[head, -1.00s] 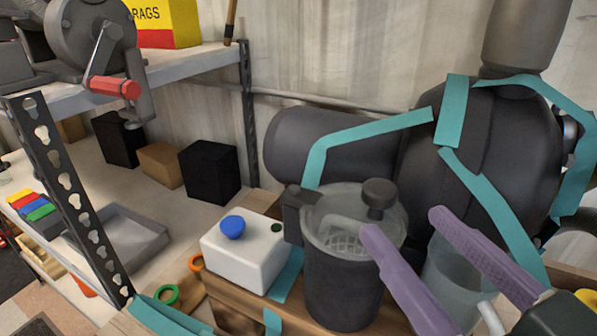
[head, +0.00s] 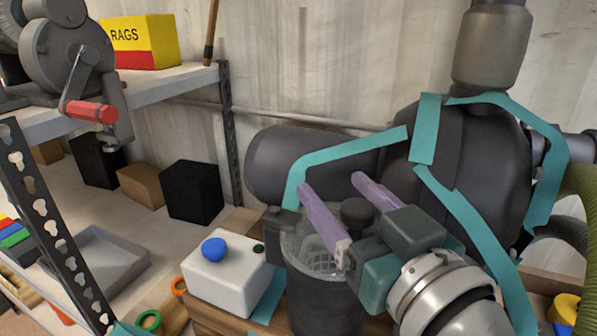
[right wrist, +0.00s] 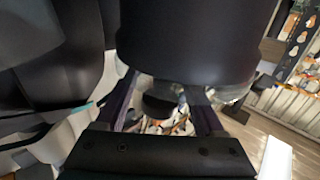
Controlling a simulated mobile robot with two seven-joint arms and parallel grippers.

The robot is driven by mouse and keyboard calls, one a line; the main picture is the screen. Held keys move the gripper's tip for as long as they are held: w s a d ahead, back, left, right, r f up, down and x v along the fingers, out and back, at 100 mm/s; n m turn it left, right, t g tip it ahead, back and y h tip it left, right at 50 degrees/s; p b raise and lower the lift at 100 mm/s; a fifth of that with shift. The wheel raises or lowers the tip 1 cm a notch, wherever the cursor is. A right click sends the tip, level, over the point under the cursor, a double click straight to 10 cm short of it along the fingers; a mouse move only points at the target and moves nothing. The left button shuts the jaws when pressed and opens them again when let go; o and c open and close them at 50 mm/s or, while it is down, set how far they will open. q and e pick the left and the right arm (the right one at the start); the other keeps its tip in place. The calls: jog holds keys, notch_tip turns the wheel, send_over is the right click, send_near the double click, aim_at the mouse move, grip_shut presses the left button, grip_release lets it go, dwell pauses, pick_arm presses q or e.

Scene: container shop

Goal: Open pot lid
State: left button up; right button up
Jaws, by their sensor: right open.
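The dark pot (head: 325,305) stands on a wooden surface at the lower middle of the head view. Its clear lid (head: 299,247) is on top, with a black knob (head: 357,212) standing up from it. My right gripper (head: 330,182) is open, its two purple fingers over the lid, one on each side of the knob in the picture. I cannot tell whether they touch it. The wrist covers the right part of the lid. In the right wrist view a dark round shape shows between the fingers (right wrist: 163,108). My left gripper is not in view.
A white box with a blue knob (head: 214,249) stands left of the pot. A large dark tank with teal tape (head: 320,160) is behind the pot. A metal shelf (head: 165,80) with a yellow-red rags box (head: 140,58) and black boxes is at left.

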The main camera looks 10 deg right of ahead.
jog(key=shift+c, duration=0.3)
grip_shut()
dwell(1.0)
